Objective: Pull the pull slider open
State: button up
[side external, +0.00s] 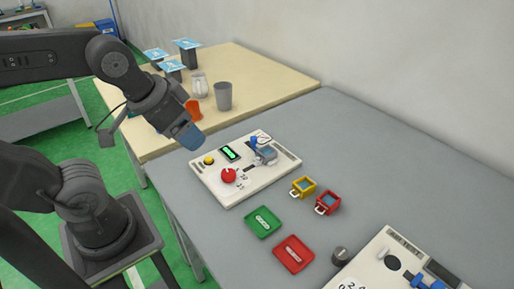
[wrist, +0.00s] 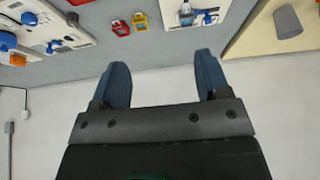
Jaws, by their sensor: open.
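My gripper (side external: 189,136) hangs above the near left corner of a white task board (side external: 225,193), apart from it. In the wrist view my gripper (wrist: 163,72) has its two blue fingers spread wide with nothing between them. The board carries a red knob (side external: 229,175), a yellow button (side external: 209,161), a green display (side external: 230,153), and a blue part by a grey block (side external: 266,154). A second white board (side external: 369,262) at the lower right has blue parts (side external: 428,284) and is cut off by the frame. I cannot tell which part is the pull slider.
Yellow (side external: 304,187) and red (side external: 328,203) small containers stand right of the first board. Green (side external: 263,222) and red (side external: 294,254) trays lie in front, near a dark knob (side external: 340,256). A wooden table (side external: 270,77) with cups stands behind. The grey table's right side is clear.

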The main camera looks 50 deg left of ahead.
jog(key=shift+c, duration=0.8)
jog(key=shift+w+a+r, duration=0.15)
jog(key=shift+w+r, duration=0.05)
jog(key=shift+w, duration=0.2)
jog(key=shift+c, duration=0.7)
jog(key=w+n, duration=0.1)
jog(key=w, duration=0.1)
jog(key=w+a+r+g, duration=0.1)
jog(key=w, duration=0.1)
jog(key=w+a+n, duration=0.1)
jog(key=w, duration=0.1)
jog(key=shift+w+r+n+g, duration=0.15)
jog(key=shift+w+n+g, duration=0.15)
jog(key=shift+c, duration=0.3)
jog(key=n+g, duration=0.4)
jog(key=n, duration=0.2)
send_over(254, 137)
notch_tip(254, 137, down, 10)
notch_tip(254, 137, down, 13)
jog(key=shift+s+f, duration=0.1)
jog(key=shift+f, duration=0.05)
